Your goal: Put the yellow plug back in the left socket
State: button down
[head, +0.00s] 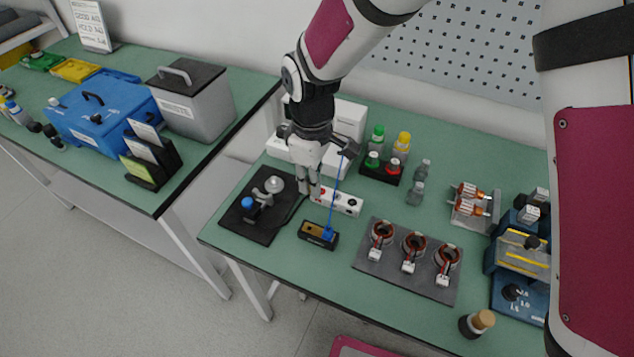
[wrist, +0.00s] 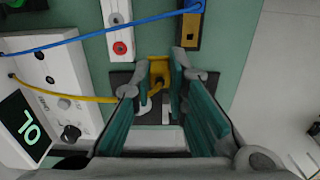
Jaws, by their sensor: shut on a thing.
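My gripper (wrist: 160,63) is shut on the yellow plug (wrist: 159,73), which sits between its fingertips in the wrist view. A yellow cable runs left from the plug to the white meter (wrist: 62,80). In the head view my gripper (head: 310,188) points down over the bench, and I cannot make out the plug there. The dark socket block with a tan top (head: 313,232) lies nearer the front edge. The blue plug (head: 327,234) stands at its right end, and the tan left part looks bare. The block also shows in the wrist view (wrist: 189,36), apart from the yellow plug.
A white strip with a red button (head: 343,203) lies beside the gripper. A black base with a stand (head: 254,228) is to the left. A grey mat with several copper-wound stators (head: 363,258) lies to the right. The blue cable (head: 334,195) rises near the gripper.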

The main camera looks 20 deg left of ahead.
jog(key=w+a+b, duration=0.1)
jog(key=w+b, duration=0.2)
jog(key=w, duration=0.3)
jog(key=w+a+b, duration=0.1)
jog(key=w+b, duration=0.2)
jog(key=w, duration=0.3)
jog(key=w+a+b, duration=0.1)
jog(key=w+b, duration=0.2)
jog(key=w, duration=0.3)
jog(key=shift+a+f, duration=0.15)
jog(key=shift+a, duration=0.25)
jog(key=shift+w+a+b, duration=0.1)
jog(key=shift+w+b, duration=0.2)
jog(key=shift+w, duration=0.25)
jog(key=shift+s+r+p, duration=0.1)
jog(key=shift+r+p, duration=0.25)
jog(key=r+p, duration=0.1)
jog(key=p, duration=0.2)
jog(key=shift+s+r, duration=0.15)
jog(key=shift+s, duration=0.05)
